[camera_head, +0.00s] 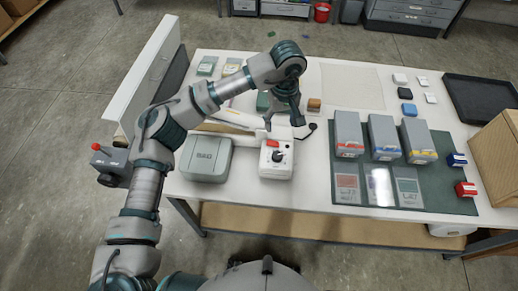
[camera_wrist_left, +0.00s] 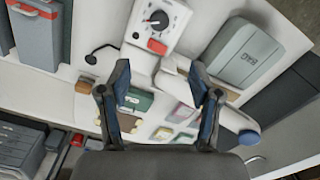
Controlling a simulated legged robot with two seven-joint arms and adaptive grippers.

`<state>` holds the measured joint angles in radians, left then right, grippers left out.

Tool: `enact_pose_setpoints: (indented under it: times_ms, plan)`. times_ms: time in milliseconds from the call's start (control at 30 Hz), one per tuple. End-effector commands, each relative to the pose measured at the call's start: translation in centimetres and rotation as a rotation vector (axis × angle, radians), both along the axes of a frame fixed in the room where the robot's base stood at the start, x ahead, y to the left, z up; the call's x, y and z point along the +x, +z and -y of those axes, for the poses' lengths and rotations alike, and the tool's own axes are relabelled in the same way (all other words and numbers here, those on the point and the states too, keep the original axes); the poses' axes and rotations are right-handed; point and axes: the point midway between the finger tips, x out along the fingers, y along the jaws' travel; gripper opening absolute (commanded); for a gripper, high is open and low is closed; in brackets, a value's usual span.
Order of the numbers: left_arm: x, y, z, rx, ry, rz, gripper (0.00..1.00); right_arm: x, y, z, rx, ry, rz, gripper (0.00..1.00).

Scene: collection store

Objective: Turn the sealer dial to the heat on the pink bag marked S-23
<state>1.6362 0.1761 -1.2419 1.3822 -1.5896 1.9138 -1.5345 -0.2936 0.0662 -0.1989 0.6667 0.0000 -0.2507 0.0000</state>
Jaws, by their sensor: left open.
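The sealer's white control box (camera_head: 265,171) stands at the table's front edge, with a red button and a dark dial (camera_head: 277,157). In the left wrist view the dial (camera_wrist_left: 157,20) sits on a marked white face at the top, the red button (camera_wrist_left: 157,46) below it. My left gripper (camera_head: 293,121) is open and empty, above the table behind the control box; its fingers (camera_wrist_left: 164,82) show apart in the wrist view. Several small bags lie beyond the fingers, one pinkish (camera_wrist_left: 182,112); their markings are too small to read. My right gripper is out of view.
A grey-green case (camera_head: 206,157) stands left of the control box. Grey boxes (camera_head: 348,132) and flat cards (camera_head: 347,186) are on a dark mat (camera_head: 440,190) at right. A black tray (camera_head: 482,95) lies at the back right. A brown block (camera_head: 314,104) is near my gripper.

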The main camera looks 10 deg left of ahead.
Motion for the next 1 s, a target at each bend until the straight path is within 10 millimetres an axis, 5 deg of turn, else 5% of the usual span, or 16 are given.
enact_pose_setpoints:
  times_ms: [367,700,1000]
  plan:
    - [0.1,-7.0,-0.8,-0.004,-0.003,-0.008,0.64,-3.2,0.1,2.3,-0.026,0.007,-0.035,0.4]
    - [0.0,-14.4,-0.4,-0.003,-0.002,-0.005,0.64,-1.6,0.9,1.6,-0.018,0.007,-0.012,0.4]
    - [0.1,-17.2,-0.2,-0.003,-0.002,-0.002,0.64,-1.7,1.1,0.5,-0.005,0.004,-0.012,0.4]
